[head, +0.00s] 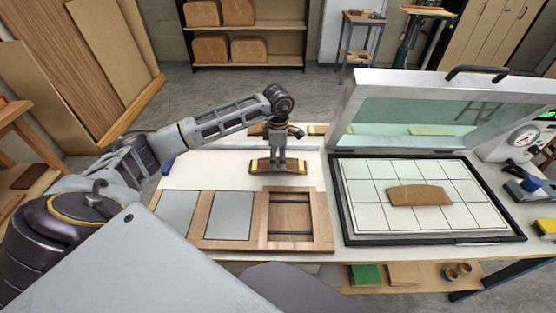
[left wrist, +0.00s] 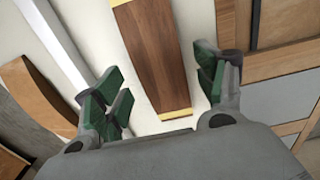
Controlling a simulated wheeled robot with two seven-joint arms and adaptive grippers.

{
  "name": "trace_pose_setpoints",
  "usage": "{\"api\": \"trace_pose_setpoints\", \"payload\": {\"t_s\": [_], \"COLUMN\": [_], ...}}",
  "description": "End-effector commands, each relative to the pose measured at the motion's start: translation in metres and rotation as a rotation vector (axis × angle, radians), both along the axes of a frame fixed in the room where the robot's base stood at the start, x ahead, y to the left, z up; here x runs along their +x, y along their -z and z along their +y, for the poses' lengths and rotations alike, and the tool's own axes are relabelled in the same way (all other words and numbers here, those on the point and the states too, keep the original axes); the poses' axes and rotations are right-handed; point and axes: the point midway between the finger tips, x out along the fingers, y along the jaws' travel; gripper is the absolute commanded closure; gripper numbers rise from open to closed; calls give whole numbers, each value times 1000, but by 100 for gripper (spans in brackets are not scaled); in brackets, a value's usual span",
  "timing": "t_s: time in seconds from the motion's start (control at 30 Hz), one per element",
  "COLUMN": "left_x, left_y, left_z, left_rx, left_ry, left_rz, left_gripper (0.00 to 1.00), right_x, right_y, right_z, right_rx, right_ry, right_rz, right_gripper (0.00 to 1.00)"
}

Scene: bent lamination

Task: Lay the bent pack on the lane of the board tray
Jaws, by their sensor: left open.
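A curved dark-brown strip with yellow ends, which looks like the bent pack (head: 262,166), lies on the white table behind the board tray. It also shows in the left wrist view (left wrist: 155,55). My left gripper (head: 280,164) is above it, pointing down. In the left wrist view its green-padded fingers (left wrist: 160,87) are open, one on each side of the strip, with gaps visible. The wooden board tray (head: 323,220) holds two grey panels (head: 229,216); its right lane (head: 290,218) is bare with dark cross strips. My right gripper is not in view.
An open press with a raised glass lid (head: 405,110) stands at right; a bent wooden piece (head: 420,195) lies on its gridded bed (head: 365,220). Other wooden pieces (head: 317,130) lie behind the gripper. White table beside the strip is clear.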

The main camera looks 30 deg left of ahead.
Motion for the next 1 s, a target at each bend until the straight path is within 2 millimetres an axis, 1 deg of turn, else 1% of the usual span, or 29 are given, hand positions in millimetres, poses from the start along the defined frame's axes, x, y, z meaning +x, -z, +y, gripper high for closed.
{"api": "trace_pose_setpoints", "payload": {"t_s": [0.1, 0.27, 0.43, 0.6, 0.77, 1.0], "left_x": [1, 1, 1, 0, 0, 0], "left_y": [-16, -40, -64, -85, -98, -105], "left_z": [0, 0, 0, 0, 0, 0], "left_rx": [0, 1, 0, 0, 1, -1], "left_ry": [-1, 0, 0, 0, -1, 0], "left_rz": [-4, -3, -2, -1, -1, 1], "left_gripper": [29, 29, 29, 29, 29, 29], "right_x": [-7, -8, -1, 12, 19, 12], "right_y": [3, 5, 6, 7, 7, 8], "right_z": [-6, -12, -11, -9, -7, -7], "right_rx": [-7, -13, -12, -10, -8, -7], "right_ry": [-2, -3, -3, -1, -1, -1], "right_rz": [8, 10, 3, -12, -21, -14], "right_gripper": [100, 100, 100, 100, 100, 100]}}
